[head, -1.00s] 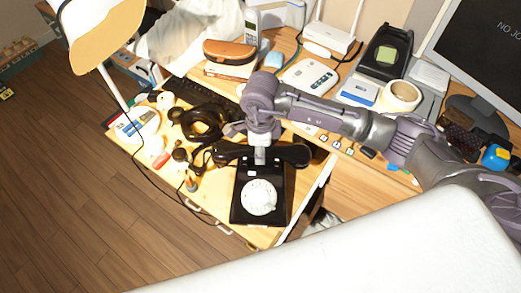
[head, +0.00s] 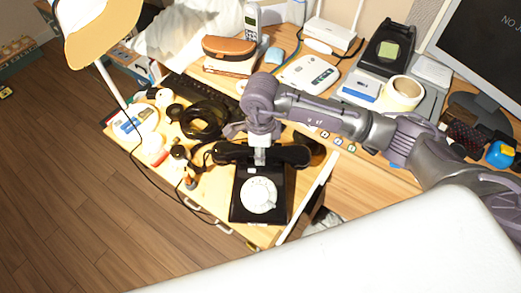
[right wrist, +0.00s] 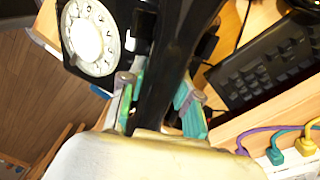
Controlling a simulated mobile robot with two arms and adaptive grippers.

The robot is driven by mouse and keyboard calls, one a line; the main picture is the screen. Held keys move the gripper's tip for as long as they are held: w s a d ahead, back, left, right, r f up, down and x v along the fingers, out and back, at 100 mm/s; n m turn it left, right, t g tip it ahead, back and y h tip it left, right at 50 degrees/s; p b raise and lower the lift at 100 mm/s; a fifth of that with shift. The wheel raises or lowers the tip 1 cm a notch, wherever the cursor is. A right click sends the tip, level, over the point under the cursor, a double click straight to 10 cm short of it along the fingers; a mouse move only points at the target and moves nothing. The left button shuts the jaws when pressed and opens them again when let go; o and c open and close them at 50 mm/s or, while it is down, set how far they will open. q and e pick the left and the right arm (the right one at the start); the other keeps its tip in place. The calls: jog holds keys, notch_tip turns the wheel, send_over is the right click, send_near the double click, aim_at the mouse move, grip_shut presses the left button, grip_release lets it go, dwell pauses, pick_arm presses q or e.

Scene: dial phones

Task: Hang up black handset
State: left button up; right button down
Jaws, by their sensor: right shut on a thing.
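The black handset (head: 292,155) lies crosswise over the far end of the black dial phone (head: 240,212), level with its cradle end. My right gripper (head: 260,152) reaches down on the middle of the handset and is shut on it. In the right wrist view, the handset (right wrist: 172,45) runs between the green-padded fingers of the right gripper (right wrist: 158,106). The phone's white dial (right wrist: 88,38) shows beside it. Dark cradle parts stand close to both sides of the handset. I cannot tell whether it rests fully in the cradle. My left gripper is not in view.
A dark keyboard (head: 185,92) lies behind. A lamp (head: 97,28) stands at the upper left. A tape roll (head: 403,92) and a monitor (head: 485,40) are at the right. The drawer edge is close in front of the phone.

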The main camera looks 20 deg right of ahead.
jog(key=c, duration=0.7)
grip_release()
jog(key=shift+c, duration=0.2)
notch_tip(320, 180, up, 12)
jog(key=shift+f, duration=0.1)
